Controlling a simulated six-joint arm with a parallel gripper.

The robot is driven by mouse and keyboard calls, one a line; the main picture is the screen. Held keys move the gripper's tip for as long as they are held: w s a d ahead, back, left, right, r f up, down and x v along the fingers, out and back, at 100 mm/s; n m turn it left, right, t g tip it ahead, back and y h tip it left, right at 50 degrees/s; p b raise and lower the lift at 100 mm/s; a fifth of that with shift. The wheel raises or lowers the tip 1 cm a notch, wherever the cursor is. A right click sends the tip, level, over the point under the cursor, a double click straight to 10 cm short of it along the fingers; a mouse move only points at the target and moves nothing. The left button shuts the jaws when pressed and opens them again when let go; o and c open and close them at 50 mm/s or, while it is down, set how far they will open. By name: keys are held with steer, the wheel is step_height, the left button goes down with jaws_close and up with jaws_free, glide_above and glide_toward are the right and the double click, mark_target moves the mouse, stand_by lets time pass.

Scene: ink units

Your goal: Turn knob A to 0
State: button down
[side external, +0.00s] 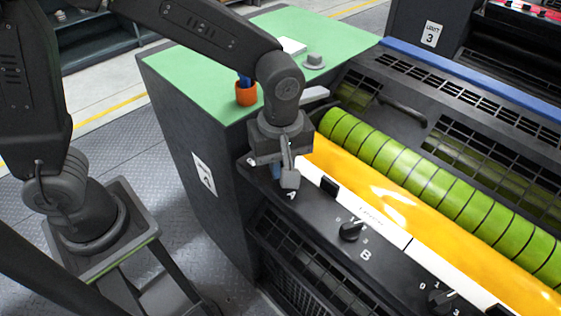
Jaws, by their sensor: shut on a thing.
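My gripper (287,178) points down at the left end of the dark control panel (318,207), right above the printed letter A. Its fingers are shut on knob A, which they hide. The knob's pointer and most of its scale cannot be seen, so its setting cannot be told.
Black knob B (350,231) and another black knob (441,298) sit further right along the panel. Behind are a yellow ink surface (390,198) and a green segmented roller (430,180). An orange cup (246,96) stands on the green top (190,84), close to my arm.

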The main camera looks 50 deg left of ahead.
steer(key=shift+r+n, duration=0.1)
steer(key=shift+n, duration=1)
steer(key=c, duration=1.2)
jaws_free()
step_height(320, 180, up, 14)
steer(key=shift+f, duration=0.15)
steer(key=s+a+m+t, duration=0.2)
steer(key=s+a+m, duration=0.1)
steer(key=a+m, duration=0.2)
steer(key=s+a+f+m+t, duration=0.1)
steer(key=s+a+m, duration=0.3)
steer(key=a+m, duration=0.1)
steer(key=s+a+f+m+t, duration=0.1)
steer(key=s+a+m+t, duration=0.1)
steer(key=a+m, duration=0.3)
steer(key=shift+s+f+t, duration=0.25)
steer(key=shift+s+t, duration=0.05)
steer(key=shift+s, duration=0.55)
